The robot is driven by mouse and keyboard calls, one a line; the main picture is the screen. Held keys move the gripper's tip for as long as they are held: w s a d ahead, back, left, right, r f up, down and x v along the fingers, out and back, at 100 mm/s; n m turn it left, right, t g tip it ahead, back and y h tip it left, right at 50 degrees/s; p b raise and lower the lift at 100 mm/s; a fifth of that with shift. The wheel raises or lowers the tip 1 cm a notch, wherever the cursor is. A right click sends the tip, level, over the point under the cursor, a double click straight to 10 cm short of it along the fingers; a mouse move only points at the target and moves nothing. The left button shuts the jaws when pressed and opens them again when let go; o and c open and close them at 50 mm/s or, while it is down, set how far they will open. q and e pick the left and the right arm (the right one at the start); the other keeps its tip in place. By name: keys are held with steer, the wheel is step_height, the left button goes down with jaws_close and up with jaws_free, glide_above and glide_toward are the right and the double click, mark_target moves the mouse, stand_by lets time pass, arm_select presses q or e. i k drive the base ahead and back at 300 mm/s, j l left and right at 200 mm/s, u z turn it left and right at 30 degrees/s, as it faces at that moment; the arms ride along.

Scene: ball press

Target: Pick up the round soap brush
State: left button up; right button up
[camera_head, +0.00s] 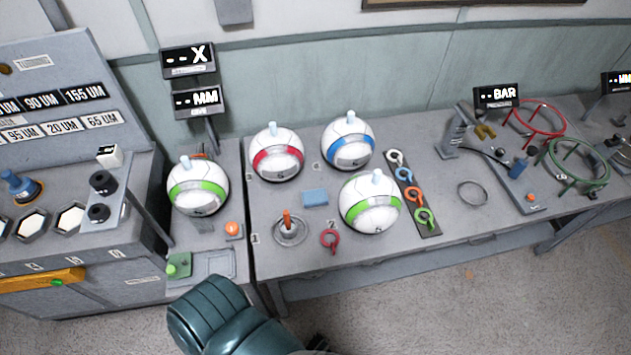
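A round shallow dish (278,233) sits on the table near its front edge, left of the middle. An upright orange-handled piece (287,220) stands in it; this looks like the round soap brush, but its head is too small to make out. A blue sponge-like block (315,197) lies just behind and to the right. One of my teal arm links shows at the bottom, in front of the table and apart from the dish. A small dark part shows beside it at the bottom edge. No gripper fingertips can be made out.
White balls with green (198,187), red (277,155), blue (348,142) and green (370,205) bands stand around the dish. A red ring-shaped piece (330,240) lies to its right. A rack of coloured keys (413,195) stands farther right. A control console (60,130) rises at left.

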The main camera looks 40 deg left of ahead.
mark_target(286, 214)
steer(key=u, duration=1.65)
